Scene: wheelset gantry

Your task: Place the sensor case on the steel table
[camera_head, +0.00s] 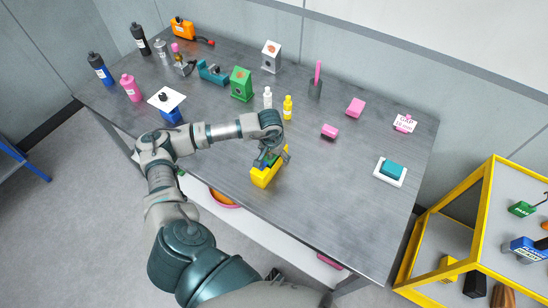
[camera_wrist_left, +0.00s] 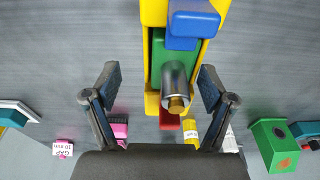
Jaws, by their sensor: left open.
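A yellow case (camera_head: 264,178), which looks like the sensor case, sits on the grey steel table (camera_head: 330,195) near its front edge. In the left wrist view the yellow case (camera_wrist_left: 153,70) holds blue and green parts and a metal cylinder with a brass tip. My left gripper (camera_head: 273,157) is over the far end of the case. In the left wrist view its open fingers (camera_wrist_left: 160,82) stand on either side of the case, with gaps visible. The hand hides part of the case in the head view. My right gripper is not seen.
A green box (camera_head: 241,84), a white bottle (camera_head: 267,97) and a yellow bottle (camera_head: 287,107) stand behind the gripper. Pink blocks (camera_head: 355,108) and a teal block on a white tray (camera_head: 403,179) lie to the right. A yellow-framed shelf (camera_head: 484,200) stands right of the table. The table's front right is clear.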

